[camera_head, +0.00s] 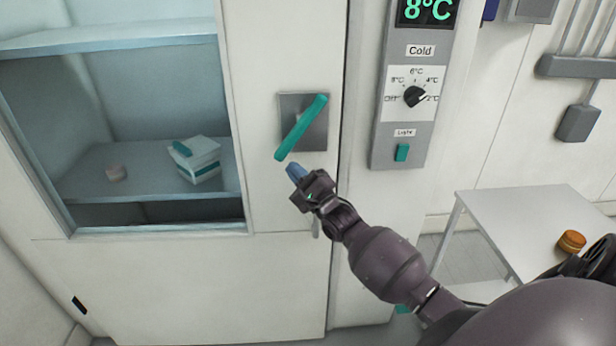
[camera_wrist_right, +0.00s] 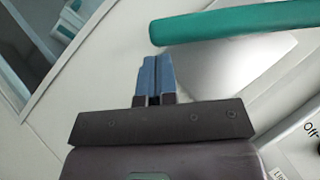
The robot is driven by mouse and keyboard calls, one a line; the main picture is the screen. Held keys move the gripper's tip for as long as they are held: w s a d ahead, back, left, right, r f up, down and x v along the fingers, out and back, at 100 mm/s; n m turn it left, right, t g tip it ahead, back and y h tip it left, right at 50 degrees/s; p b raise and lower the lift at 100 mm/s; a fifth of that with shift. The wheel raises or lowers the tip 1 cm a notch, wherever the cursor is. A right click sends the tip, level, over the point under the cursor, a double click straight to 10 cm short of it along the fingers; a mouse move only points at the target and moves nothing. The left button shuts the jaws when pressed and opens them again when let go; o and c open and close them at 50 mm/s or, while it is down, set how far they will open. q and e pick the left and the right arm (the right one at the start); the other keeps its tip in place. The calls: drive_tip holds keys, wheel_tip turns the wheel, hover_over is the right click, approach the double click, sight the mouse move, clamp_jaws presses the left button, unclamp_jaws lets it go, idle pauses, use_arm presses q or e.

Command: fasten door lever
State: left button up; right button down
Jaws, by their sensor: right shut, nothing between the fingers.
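A teal door lever (camera_head: 301,127) is mounted on a grey square plate (camera_head: 318,138) on the white cabinet door (camera_head: 285,60). The lever is tilted, its upper end to the right and its lower end to the left. My right gripper (camera_head: 293,168) is shut and empty, its blue fingertips just below the lever's lower end. In the right wrist view, the closed fingers (camera_wrist_right: 154,75) are beside the end of the teal lever (camera_wrist_right: 235,24); I cannot tell whether they touch. My left gripper is not in view.
Right of the door is a grey control panel (camera_head: 408,120) with dial and switch. A white table (camera_head: 500,215) holds an orange round object (camera_head: 571,241) at right.

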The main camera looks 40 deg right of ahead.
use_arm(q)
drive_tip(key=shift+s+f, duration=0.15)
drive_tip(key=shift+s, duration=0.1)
use_arm(e)
drive_tip(key=shift+w+a+r, duration=0.2)
drive_tip(key=shift+a+r, duration=0.05)
drive_tip(key=shift+a, duration=0.1)
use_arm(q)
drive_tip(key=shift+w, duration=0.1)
